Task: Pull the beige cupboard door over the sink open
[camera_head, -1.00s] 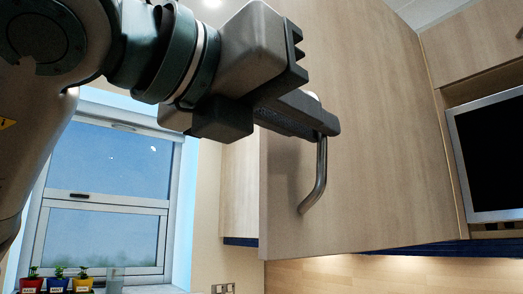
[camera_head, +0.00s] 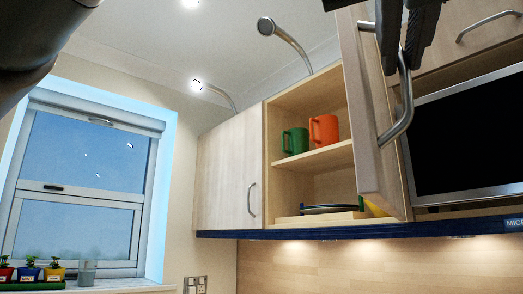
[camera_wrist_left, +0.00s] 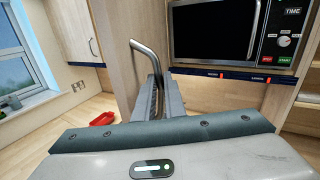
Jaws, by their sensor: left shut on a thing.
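The beige cupboard door (camera_head: 368,130) stands swung wide open in the head view, seen at a steep angle at the right of its cupboard. Its curved metal handle (camera_head: 404,105) is on the face toward the right. My left gripper (camera_head: 405,42) is at the top right of the head view, with its fingers shut on the upper part of the handle. In the left wrist view the handle (camera_wrist_left: 150,58) runs down between the fingers of my left gripper (camera_wrist_left: 162,98). The sink is not clearly in view. My right gripper is not in view.
The open cupboard (camera_head: 310,100) shows a green mug (camera_head: 296,141) and an orange mug (camera_head: 324,130) on a shelf, with plates (camera_head: 330,209) below. A closed cupboard door (camera_head: 228,170) is at left. A microwave (camera_head: 468,140) is right of the open door. A red object (camera_wrist_left: 103,118) lies on the counter.

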